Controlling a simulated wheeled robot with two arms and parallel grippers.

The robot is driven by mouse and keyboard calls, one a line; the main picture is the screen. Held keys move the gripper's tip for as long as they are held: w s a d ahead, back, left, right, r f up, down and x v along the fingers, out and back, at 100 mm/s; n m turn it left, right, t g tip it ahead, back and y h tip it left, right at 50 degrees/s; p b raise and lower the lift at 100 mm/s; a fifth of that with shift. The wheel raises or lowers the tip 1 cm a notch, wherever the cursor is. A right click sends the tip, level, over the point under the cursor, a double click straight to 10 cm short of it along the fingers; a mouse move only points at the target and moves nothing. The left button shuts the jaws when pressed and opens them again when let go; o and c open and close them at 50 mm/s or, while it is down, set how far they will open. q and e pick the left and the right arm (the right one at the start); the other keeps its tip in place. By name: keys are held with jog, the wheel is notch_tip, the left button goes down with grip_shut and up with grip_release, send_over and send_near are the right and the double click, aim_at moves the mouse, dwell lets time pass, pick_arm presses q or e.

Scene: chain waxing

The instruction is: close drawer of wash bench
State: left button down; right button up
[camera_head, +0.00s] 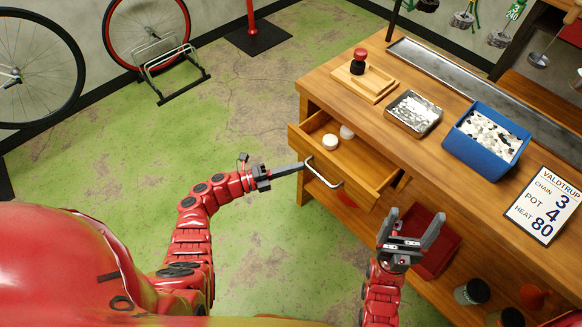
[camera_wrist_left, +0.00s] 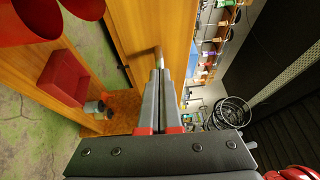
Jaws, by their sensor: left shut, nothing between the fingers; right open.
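The wash bench (camera_head: 385,110) is wooden and fills the right of the head view. Its drawer (camera_head: 357,190) is pulled out, with two small pale round items (camera_head: 330,141) inside. The drawer has a curved metal handle (camera_head: 322,174) on its front. My left gripper (camera_head: 299,165) is shut and empty, its fingertips at the drawer front beside the handle; I cannot tell whether they touch. In the left wrist view its closed fingers (camera_wrist_left: 160,100) point at a wooden surface. My right gripper (camera_head: 409,232) is open and empty, in front of the bench, right of the drawer.
On the bench top are a wooden tray (camera_head: 354,87) with a red-and-black object, a metal tin (camera_head: 413,113), a blue bin (camera_head: 487,139) and a sign (camera_head: 543,206). A red bin (camera_head: 436,250) and dark jars (camera_head: 472,291) stand below.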

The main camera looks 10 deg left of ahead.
aim_at(320, 146)
pick_arm(q)
jog(key=w+d+b, duration=0.2)
jog(key=w, duration=0.1)
jog(key=w+d+b, duration=0.2)
jog(key=w+b, duration=0.1)
jog(key=w+d+b, duration=0.2)
jog(key=b, duration=0.1)
jog(key=shift+w+d+f, duration=0.2)
jog(key=shift+w+d, duration=0.05)
jog(key=shift+w, duration=0.15)
jog(key=shift+w+r, duration=0.15)
jog(key=shift+r, duration=0.3)
